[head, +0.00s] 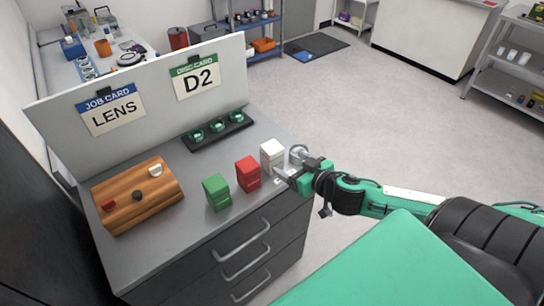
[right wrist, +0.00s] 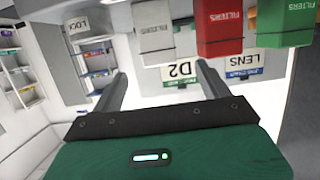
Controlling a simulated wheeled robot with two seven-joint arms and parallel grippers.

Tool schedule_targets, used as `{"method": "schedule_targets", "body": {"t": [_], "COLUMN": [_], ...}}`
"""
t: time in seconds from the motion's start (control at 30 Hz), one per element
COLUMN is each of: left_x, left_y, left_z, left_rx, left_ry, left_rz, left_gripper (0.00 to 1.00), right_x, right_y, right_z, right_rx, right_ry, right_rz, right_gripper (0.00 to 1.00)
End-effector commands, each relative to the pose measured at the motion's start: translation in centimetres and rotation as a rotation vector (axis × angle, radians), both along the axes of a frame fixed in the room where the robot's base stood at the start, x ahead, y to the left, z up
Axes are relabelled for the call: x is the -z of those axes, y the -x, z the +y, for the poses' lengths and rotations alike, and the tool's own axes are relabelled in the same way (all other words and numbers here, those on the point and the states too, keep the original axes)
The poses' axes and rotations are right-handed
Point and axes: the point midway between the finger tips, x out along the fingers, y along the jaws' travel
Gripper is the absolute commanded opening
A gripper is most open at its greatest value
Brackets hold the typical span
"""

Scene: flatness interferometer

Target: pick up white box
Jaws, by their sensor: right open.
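The white box (head: 272,153) stands upright on the grey cabinet top, at the right end of a row of three boxes. My right gripper (head: 291,165) is open beside its right side, fingers pointing toward it. In the right wrist view, the white box (right wrist: 153,30) shows ahead, across the gap between the two spread fingers of my right gripper (right wrist: 160,72). Nothing is held. I cannot tell whether a fingertip touches the box. My left gripper is not in view.
A red box (head: 248,173) and a green box (head: 216,192) stand left of the white one. A black tray (head: 219,133) with green-rimmed round pieces lies behind. A wooden block (head: 137,195) with knobs sits at left. A white card board (head: 140,90) stands at the back.

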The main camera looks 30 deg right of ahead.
Motion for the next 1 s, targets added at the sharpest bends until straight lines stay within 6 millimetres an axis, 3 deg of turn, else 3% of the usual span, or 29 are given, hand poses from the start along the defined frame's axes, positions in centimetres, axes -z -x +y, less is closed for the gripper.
{"method": "schedule_targets", "body": {"t": [0.6,1.0], "left_x": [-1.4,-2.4], "left_y": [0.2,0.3], "left_z": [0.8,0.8], "left_rx": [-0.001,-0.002], "left_ry": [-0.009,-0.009], "left_rz": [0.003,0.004], "left_gripper": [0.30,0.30], "right_x": [1.6,2.0], "right_y": [-5.8,-7.7], "right_z": [0.3,0.4], "right_rx": [0.003,0.001], "right_ry": [0.002,0.002], "right_rz": [-0.001,0.000], "right_gripper": [0.78,0.78]}}
